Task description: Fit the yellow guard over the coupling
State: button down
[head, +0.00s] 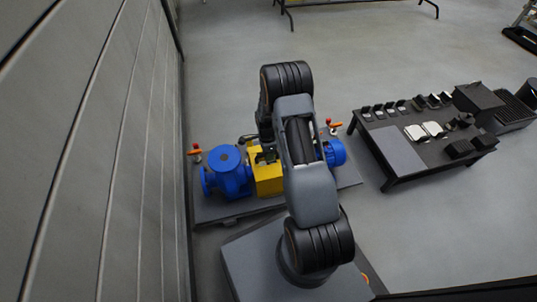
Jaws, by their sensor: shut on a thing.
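The yellow guard (267,177) sits between the blue pump (229,172) and the blue motor (334,152) on the grey skid (213,208). My gripper (262,156) is at the top of the guard and is shut on it; my arm hides much of the gripper and the guard's right side. The coupling is hidden. I cannot tell whether the guard rests on the skid or is held slightly above it.
Orange-red handles stand at the skid's back left (194,149) and near the motor (331,123). A dark table (392,151) with several small parts stands to the right. A grey panelled wall (95,150) runs close along the left. Floor is clear behind the skid.

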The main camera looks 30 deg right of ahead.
jog(key=c, duration=0.5)
grip_release()
jog(key=shift+r, duration=0.15)
notch_tip(320, 180, up, 8)
jog(key=p, duration=0.6)
dwell(0.6)
